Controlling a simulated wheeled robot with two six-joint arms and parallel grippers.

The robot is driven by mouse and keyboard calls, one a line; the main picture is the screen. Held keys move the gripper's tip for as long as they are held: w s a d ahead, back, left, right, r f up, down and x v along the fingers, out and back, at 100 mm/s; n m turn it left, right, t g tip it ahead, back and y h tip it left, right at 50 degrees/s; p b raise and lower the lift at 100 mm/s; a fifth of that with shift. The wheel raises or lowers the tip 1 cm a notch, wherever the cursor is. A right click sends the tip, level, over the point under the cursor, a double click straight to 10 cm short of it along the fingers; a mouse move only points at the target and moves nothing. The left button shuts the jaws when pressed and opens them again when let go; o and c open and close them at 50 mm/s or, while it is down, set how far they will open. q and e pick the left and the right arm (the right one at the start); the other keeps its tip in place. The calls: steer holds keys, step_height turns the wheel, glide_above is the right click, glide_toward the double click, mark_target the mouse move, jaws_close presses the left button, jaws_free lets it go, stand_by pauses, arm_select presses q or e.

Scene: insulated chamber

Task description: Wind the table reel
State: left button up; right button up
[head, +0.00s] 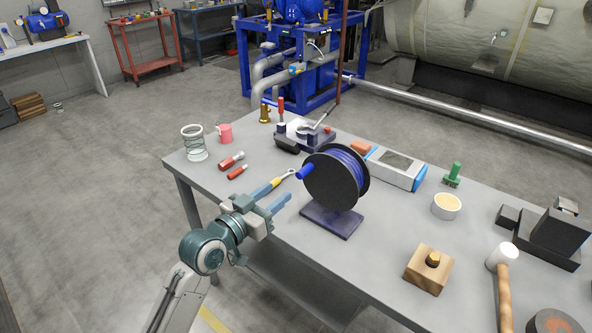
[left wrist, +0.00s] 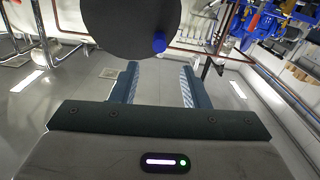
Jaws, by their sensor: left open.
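The table reel is a black disc-sided drum (head: 335,181) wound with blue cable, standing on a dark base plate (head: 331,220) on the grey table. A blue crank knob (head: 305,171) sticks out from its left face. In the left wrist view the dark disc (left wrist: 130,25) fills the top middle, with the blue knob (left wrist: 159,42) at its lower right. My left gripper (head: 279,193) is open and empty, just left of the reel and apart from the knob. Its two fingers (left wrist: 159,80) show in the left wrist view, below the knob. My right gripper is not in view.
Behind my left gripper lie red-handled tools (head: 232,161) and a wire coil stand (head: 194,143). The table's front-left edge lies under my left arm.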

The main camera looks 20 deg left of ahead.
mark_target(296, 178)
arm_select(q)
steer(key=p+x, duration=0.2)
steer(key=x, duration=0.7)
steer(key=shift+s, duration=0.1)
steer(key=shift+x, duration=0.85)
steer(key=shift+f, duration=0.15)
steer(key=shift+s, duration=0.1)
steer(key=shift+c, duration=0.2)
jaws_close()
